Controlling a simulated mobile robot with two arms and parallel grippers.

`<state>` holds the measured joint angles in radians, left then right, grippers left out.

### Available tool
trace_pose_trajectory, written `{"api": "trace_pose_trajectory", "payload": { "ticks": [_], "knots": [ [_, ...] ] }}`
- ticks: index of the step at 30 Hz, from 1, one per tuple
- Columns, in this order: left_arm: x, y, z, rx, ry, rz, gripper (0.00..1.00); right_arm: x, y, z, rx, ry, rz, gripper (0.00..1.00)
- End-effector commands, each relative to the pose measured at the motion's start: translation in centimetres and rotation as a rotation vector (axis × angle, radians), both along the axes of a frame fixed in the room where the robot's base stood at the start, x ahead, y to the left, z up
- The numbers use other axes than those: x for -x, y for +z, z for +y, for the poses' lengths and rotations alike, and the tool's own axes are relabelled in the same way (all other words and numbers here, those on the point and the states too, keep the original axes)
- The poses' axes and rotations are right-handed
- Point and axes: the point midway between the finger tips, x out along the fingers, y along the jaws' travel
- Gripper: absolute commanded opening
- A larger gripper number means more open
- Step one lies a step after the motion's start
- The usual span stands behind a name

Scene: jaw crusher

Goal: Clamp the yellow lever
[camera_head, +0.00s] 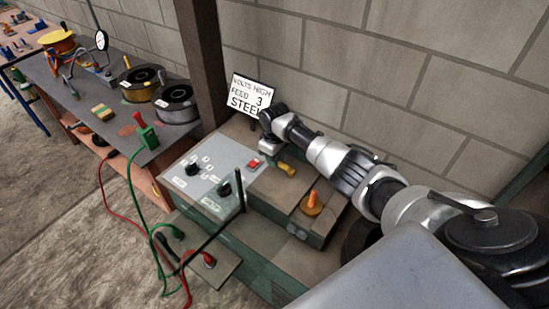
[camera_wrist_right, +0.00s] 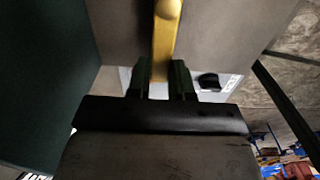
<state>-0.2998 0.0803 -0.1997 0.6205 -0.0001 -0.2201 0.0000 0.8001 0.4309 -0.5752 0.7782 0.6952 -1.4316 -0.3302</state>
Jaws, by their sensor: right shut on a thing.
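The yellow lever (camera_head: 287,169) sits on the top of the grey-green machine, to the right of the red switch. In the right wrist view the lever (camera_wrist_right: 164,42) is a long yellow bar with a rounded end, running between my two dark fingers. My right gripper (camera_head: 269,148) reaches down beside the lever from the arm at the right. In the right wrist view my right gripper (camera_wrist_right: 161,77) is shut on the lever. Its grip point is partly hidden in the head view. My left gripper is not in view.
A grey panel (camera_head: 203,176) with black knobs and a red switch (camera_head: 255,164) lies left of the lever. An orange knob (camera_head: 312,199) stands to its right. A sign (camera_head: 249,96) stands behind. Cables and a workbench with spools (camera_head: 177,100) are at left.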

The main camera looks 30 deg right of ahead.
Motion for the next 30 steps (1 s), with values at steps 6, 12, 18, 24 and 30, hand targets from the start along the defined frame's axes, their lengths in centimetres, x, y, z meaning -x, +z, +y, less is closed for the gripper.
{"api": "trace_pose_trajectory", "payload": {
  "ticks": [6,12,18,24,30],
  "knots": [
    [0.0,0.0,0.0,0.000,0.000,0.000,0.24,-0.1,0.1,-0.1,0.000,-0.007,-0.002,0.00],
    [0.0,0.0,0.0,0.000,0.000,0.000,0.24,-0.1,0.1,-0.1,0.000,-0.006,-0.002,0.36],
    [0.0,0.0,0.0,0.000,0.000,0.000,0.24,0.0,0.1,-0.1,0.001,-0.004,-0.001,0.47],
    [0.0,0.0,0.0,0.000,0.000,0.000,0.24,0.0,0.3,-0.1,-0.001,-0.003,-0.002,0.47],
    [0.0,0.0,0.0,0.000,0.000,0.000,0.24,-0.1,3.1,-0.1,0.000,-0.002,-0.004,0.47]
  ]
}}
